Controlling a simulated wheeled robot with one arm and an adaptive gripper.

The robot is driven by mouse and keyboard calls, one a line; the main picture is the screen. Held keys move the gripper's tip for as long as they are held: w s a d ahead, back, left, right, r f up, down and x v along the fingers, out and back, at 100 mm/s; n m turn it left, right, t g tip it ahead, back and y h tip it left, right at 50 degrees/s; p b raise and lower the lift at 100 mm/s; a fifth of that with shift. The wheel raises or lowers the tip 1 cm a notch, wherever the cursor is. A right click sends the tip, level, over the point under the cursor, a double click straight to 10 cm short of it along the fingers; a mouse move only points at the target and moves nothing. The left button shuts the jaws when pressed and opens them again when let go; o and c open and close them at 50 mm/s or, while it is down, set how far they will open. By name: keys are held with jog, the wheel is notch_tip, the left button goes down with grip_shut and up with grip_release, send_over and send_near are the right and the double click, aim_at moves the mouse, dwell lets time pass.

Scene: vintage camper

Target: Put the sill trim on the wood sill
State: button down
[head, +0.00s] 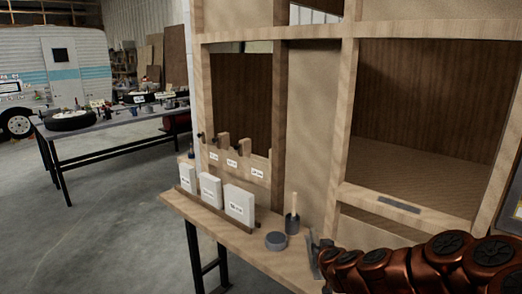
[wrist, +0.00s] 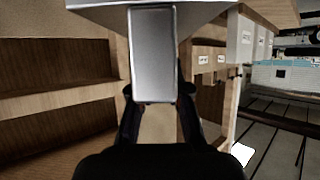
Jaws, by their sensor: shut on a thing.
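The wood sill (head: 385,203) is the pale lower beam of the right-hand opening in the wooden frame. A flat dark grey strip (head: 400,204) shows on its face; I cannot tell whether it is a part or a marking. My gripper (head: 318,248) is low and left of the sill, at the front right of the bench. In the wrist view my gripper (wrist: 157,108) is shut on a silver-grey flat piece (wrist: 153,55), which looks like the sill trim and extends beyond the fingertips. In the head view the held piece is mostly hard to make out.
The bench (head: 215,222) carries several white labelled boxes (head: 240,204), a round dark grey tin (head: 276,241) and a dark cup with a wooden handle (head: 292,222) close to my gripper. Upright posts (head: 340,120) flank the opening. A second table (head: 110,128) stands back left over clear floor.

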dwell(0.3)
jog(key=shift+s+a+r, duration=0.15)
jog(key=shift+s+r, duration=0.15)
jog(key=shift+r, duration=0.1)
jog(key=v, duration=0.3)
jog(key=shift+a, duration=0.2)
jog(key=shift+s+d+r, duration=0.15)
jog(key=shift+s+d, duration=0.05)
jog(key=shift+s, duration=0.3)
jog(key=shift+s+d+r, duration=0.1)
jog(key=shift+s+d, duration=0.05)
jog(key=shift+s, duration=0.4)
jog(key=shift+f, duration=0.1)
